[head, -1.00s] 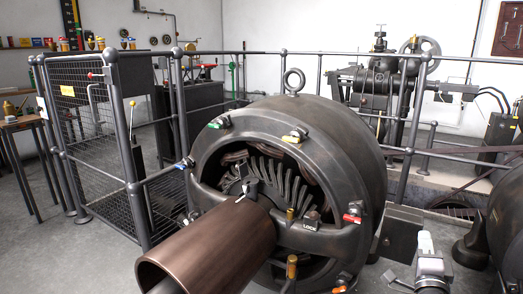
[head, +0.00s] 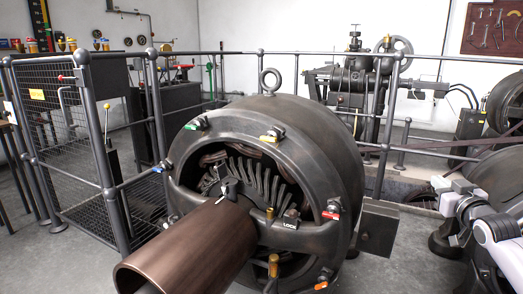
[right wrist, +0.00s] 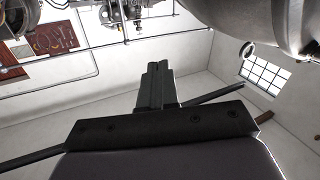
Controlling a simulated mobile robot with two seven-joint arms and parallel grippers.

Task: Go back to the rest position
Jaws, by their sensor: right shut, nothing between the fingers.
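My right gripper (head: 441,185) is at the right of the head view, at the end of my white and grey arm, to the right of the big dynamo (head: 335,165). In the right wrist view its dark fingers (right wrist: 157,72) are together, with nothing between them. My left gripper is in neither view now.
The dynamo has a copper-brown shaft cylinder (head: 190,245) in front and a grey box (head: 378,228) on its right side. A second dark machine (head: 500,180) stands close to my right arm. Railings (head: 300,95) run behind. Clear floor (head: 395,272) lies between dynamo and arm.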

